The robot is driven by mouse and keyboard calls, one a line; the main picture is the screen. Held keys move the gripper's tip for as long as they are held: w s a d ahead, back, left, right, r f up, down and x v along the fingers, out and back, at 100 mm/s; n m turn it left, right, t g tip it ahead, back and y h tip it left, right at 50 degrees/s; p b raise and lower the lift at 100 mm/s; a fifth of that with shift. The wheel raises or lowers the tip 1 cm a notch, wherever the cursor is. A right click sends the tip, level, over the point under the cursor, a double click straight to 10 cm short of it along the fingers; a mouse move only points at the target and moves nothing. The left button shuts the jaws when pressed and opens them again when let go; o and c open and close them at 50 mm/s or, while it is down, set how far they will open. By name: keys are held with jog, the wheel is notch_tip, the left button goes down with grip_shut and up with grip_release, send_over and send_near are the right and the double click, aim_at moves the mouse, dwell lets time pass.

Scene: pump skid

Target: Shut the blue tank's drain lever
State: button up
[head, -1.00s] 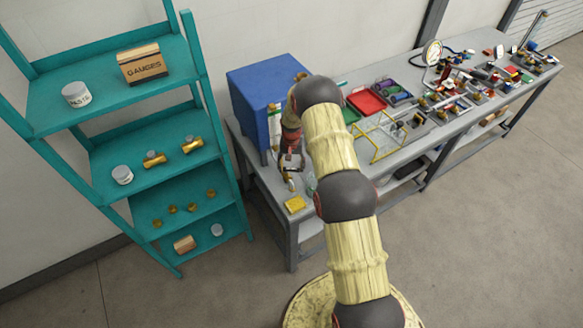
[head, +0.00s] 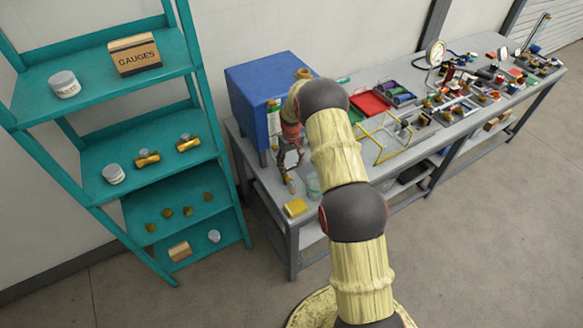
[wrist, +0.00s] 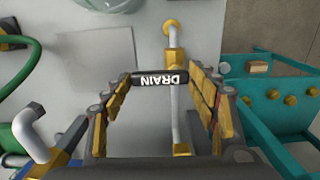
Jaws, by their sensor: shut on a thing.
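The blue tank (head: 252,104) stands on the left end of the grey bench in the head view. The black drain lever (wrist: 160,78), marked DRAIN upside down, lies across the middle of the wrist view. It runs crosswise to the pale pipe and brass valve (wrist: 174,60) behind it. My gripper (wrist: 161,83) has a padded finger at each end of the lever and is shut on it. In the head view my gripper (head: 289,163) is low in front of the tank, and the lever there is too small to make out.
A teal shelf (head: 150,195) with jars and brass fittings stands left of the bench. A green hose (wrist: 30,60) loops at left in the wrist view.

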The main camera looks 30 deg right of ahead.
aim_at(291, 166)
jog(key=shift+w, duration=0.1)
dwell(0.4)
jog(key=o, duration=1.2)
jog(key=shift+c, duration=0.2)
notch_tip(291, 166, up, 12)
